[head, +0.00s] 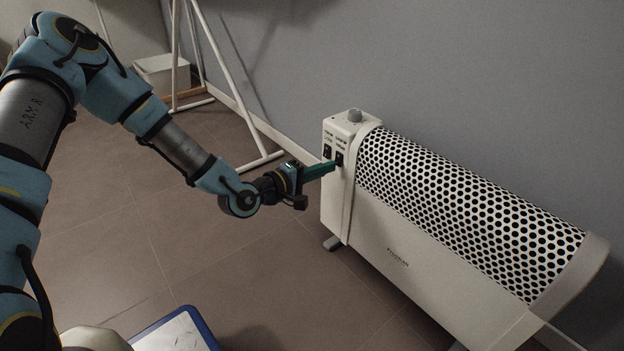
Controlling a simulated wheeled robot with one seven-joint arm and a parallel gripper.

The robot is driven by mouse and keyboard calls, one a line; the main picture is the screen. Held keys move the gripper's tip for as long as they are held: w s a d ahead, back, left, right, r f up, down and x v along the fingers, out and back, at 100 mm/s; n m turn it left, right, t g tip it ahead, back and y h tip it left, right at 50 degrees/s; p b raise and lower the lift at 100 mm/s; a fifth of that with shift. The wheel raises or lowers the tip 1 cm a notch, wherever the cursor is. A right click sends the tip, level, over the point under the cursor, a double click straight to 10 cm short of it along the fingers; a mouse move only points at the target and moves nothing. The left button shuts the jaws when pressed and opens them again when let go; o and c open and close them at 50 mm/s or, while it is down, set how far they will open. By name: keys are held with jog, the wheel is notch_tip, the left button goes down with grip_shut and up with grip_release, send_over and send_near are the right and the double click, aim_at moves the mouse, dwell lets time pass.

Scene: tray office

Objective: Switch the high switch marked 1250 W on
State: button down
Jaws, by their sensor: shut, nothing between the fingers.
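A white convector heater (400,257) with a perforated black-holed grille stands on the floor against the grey wall. Its left end panel carries two dark rocker switches side by side, a left switch (327,152) and a right switch (339,158). Small lettering sits above them, too small to read, so I cannot tell which is marked 1250 W or which way either is set. My gripper (333,167) is shut and empty. Its green fingertips are at the right switch, overlapping its lower part in the picture; I cannot tell whether they touch.
A white metal rack (215,80) and a white box (165,75) stand at the back left. A blue-rimmed tray (205,327) is at the bottom. The tiled floor (180,240) left of the heater is mostly clear.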

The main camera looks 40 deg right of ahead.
jog(key=shift+d, duration=0.35)
jog(key=shift+s+d+f+h+b, duration=0.1)
jog(key=shift+d+h+b, duration=0.2)
jog(key=shift+h+b, duration=0.15)
